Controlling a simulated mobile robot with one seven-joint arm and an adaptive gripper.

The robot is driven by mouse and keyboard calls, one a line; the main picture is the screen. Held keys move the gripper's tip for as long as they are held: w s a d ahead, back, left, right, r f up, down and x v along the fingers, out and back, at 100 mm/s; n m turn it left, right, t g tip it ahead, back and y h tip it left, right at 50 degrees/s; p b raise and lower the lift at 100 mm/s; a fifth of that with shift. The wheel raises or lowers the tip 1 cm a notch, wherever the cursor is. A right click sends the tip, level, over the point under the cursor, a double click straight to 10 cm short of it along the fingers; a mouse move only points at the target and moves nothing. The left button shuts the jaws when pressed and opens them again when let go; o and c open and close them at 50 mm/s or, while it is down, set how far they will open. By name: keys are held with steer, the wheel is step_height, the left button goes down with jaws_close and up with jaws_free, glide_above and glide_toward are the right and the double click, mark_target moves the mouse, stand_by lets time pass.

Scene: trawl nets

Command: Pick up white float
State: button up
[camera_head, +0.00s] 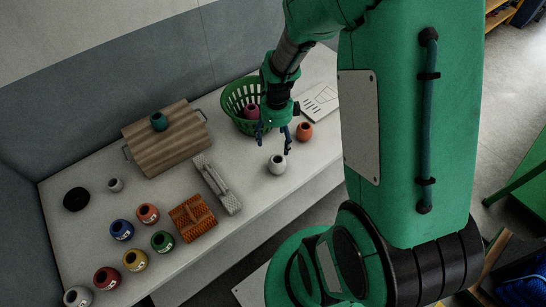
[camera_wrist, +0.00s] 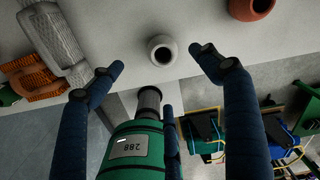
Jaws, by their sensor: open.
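A white float (camera_head: 277,164), round with a dark hole on top, stands on the pale table near its front edge, right of the middle. In the wrist view the white float (camera_wrist: 162,50) lies ahead of and between my two fingertips, clear of both. My gripper (camera_head: 273,140) is open and empty, pointing down above and just behind the white float. Another pale float (camera_head: 78,297) with a label is at the table's front left, and a small greyish one (camera_head: 115,185) is farther back.
An orange float (camera_head: 304,131) stands close, right of my gripper. A green basket (camera_head: 228,98) holding a maroon float is behind. A wooden board (camera_head: 165,138) bears a teal float. A grey net bundle (camera_head: 217,184), orange net bundle (camera_head: 192,217) and several coloured floats are left.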

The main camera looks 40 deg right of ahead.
mark_target(277, 155)
steer(key=shift+s+d+f+m, duration=0.1)
steer(key=shift+d+f+m, duration=0.15)
steer(key=shift+f+m, duration=0.3)
steer(key=shift+f, duration=0.2)
steer(key=shift+f+b, duration=0.8)
steer(key=shift+f, duration=3.35)
steer(key=shift+f, duration=0.15)
steer(key=shift+a+f+b, duration=0.1)
steer(key=shift+f+b, duration=0.65)
steer(key=shift+f, duration=1.75)
steer(key=c, duration=1.3)
